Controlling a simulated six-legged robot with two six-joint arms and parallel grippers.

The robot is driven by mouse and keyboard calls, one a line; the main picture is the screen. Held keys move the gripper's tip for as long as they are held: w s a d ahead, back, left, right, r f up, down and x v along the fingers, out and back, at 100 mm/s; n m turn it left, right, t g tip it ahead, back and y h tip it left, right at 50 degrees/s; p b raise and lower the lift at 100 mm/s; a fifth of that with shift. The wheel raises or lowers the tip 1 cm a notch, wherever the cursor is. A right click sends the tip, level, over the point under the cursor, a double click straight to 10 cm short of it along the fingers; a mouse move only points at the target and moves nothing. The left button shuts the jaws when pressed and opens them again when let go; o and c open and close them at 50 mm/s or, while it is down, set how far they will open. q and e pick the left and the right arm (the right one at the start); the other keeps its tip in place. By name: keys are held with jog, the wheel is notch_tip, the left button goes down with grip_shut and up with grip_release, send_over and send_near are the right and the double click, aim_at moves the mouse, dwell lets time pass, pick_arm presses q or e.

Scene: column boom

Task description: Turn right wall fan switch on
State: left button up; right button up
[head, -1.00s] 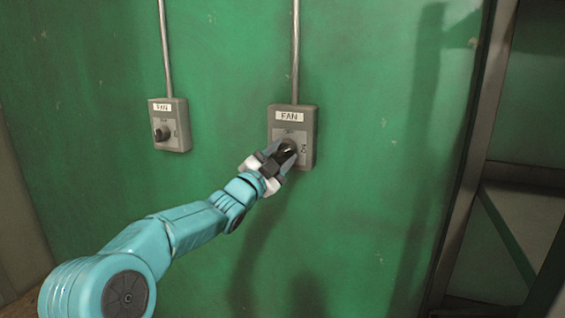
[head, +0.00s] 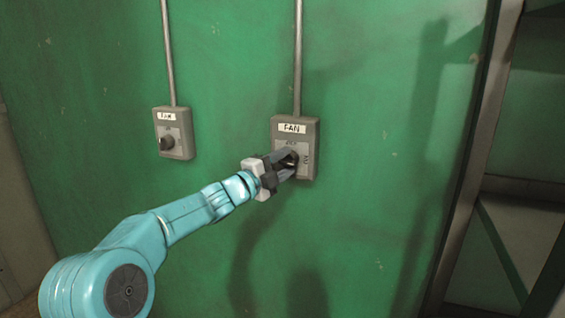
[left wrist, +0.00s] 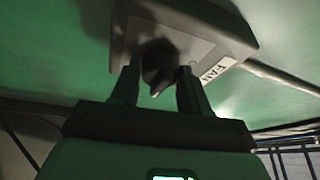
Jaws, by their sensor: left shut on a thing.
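The right wall fan switch (head: 310,130) is a grey box labelled FAN on the green wall. Its dark rotary knob (left wrist: 158,62) shows between the fingers in the left wrist view, with the switch box (left wrist: 215,30) behind it. My left gripper (head: 289,161) is at the knob, shut on it; in the left wrist view its two fingers (left wrist: 158,82) stand on either side of the knob. The fingers partly hide the knob and dial marks in the head view. My right gripper is not in view.
A second grey fan switch (head: 184,136) with a dark knob is on the wall to the left. Metal conduits run up from both boxes. A metal frame post (head: 478,130) stands at the right. The wall between and below the boxes is clear.

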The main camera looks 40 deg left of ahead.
pick_arm(q)
jog(key=shift+d, duration=0.1)
dwell(0.3)
jog(key=o, duration=1)
jog(key=shift+o, duration=0.2)
jog(key=shift+d+r, duration=0.1)
jog(key=shift+s+a, duration=0.15)
jog(key=shift+a, duration=0.05)
jog(key=s+a+f+b, duration=0.2)
jog(key=s+b, duration=0.1)
jog(key=s, duration=1.2)
jog(key=shift+s, duration=0.4)
jog(key=shift+a, duration=0.15)
